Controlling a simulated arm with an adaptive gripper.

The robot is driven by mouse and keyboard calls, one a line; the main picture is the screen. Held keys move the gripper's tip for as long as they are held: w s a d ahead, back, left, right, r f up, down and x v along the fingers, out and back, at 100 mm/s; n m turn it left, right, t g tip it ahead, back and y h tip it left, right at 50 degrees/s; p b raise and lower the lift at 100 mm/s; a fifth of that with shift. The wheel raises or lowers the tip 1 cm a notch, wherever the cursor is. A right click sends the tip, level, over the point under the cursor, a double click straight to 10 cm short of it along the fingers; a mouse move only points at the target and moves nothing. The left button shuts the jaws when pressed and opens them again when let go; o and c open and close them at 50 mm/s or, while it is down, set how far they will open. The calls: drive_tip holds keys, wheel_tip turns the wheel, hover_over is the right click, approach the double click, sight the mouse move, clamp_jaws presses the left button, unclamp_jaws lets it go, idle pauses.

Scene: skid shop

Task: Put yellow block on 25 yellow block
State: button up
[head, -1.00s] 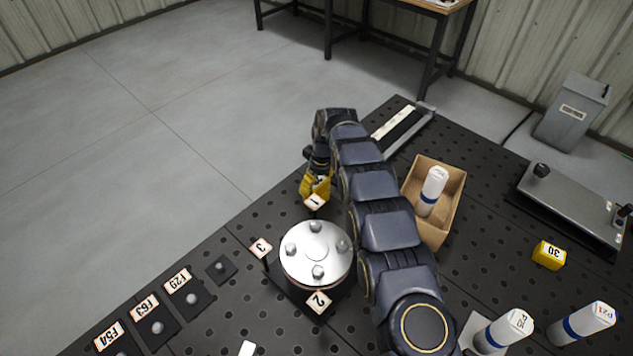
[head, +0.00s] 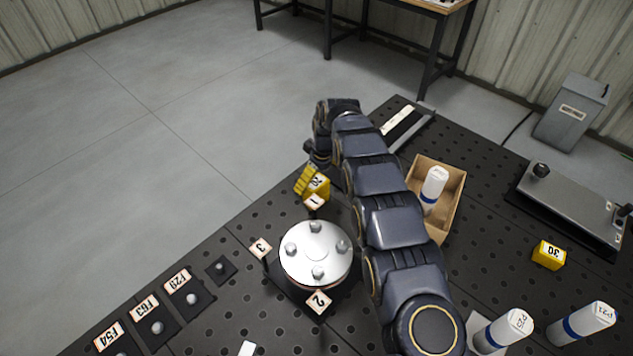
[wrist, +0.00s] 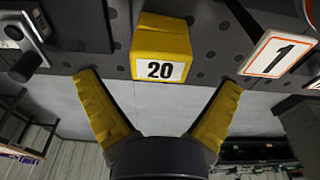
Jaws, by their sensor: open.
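A yellow block labelled 20 (wrist: 160,45) sits on the dark perforated table in the wrist view, ahead of and between my fingertips, with its label facing me. In the head view the same block (head: 319,186) stands behind the tag 1, partly hidden by it. My gripper (wrist: 158,82) is open and empty, with yellow fingers spread wider than the block. In the head view my gripper (head: 304,182) is just left of the block. Another yellow block, labelled 30 (head: 549,255), stands at the right. I see no block labelled 25.
A round metal flange with bolts (head: 316,252) and numbered tags stands in front of the 20 block. A cardboard box (head: 451,208) holding a white bottle is right of my arm. Table between box and 30 block is clear.

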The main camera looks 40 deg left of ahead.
sight(322, 186)
wheel_tip(322, 186, up, 10)
drive_tip(key=d, duration=0.1)
drive_tip(key=shift+d, duration=0.25)
drive_tip(key=shift+f, duration=0.1)
drive_tip(key=w+d+r+m+h, duration=0.1)
drive_tip(key=w+d+r+m, duration=0.2)
drive_tip(key=d, duration=0.5)
drive_tip(key=w+d+r+m, duration=0.1)
drive_tip(key=d+r+m, duration=0.1)
drive_tip(key=d+r, duration=0.55)
drive_tip(key=s+d+r+m+h, duration=0.1)
drive_tip(key=s+d+r+m, duration=0.1)
drive_tip(key=d, duration=0.6)
drive_tip(key=s+d+r+m, duration=0.1)
drive_tip(key=s+d+m, duration=0.2)
drive_tip(key=d, duration=0.4)
drive_tip(key=s+d+m, duration=0.4)
drive_tip(key=s+d, duration=0.4)
drive_tip(key=s, duration=0.4)
drive_tip(key=s+d+m+g, duration=0.1)
drive_tip(key=s+d+m, duration=0.3)
drive_tip(key=s+d, duration=0.4)
drive_tip(key=s, duration=0.4)
drive_tip(key=shift+s+f+g, duration=0.15)
drive_tip(key=shift+f+g, duration=0.1)
drive_tip(key=shift+g, duration=0.05)
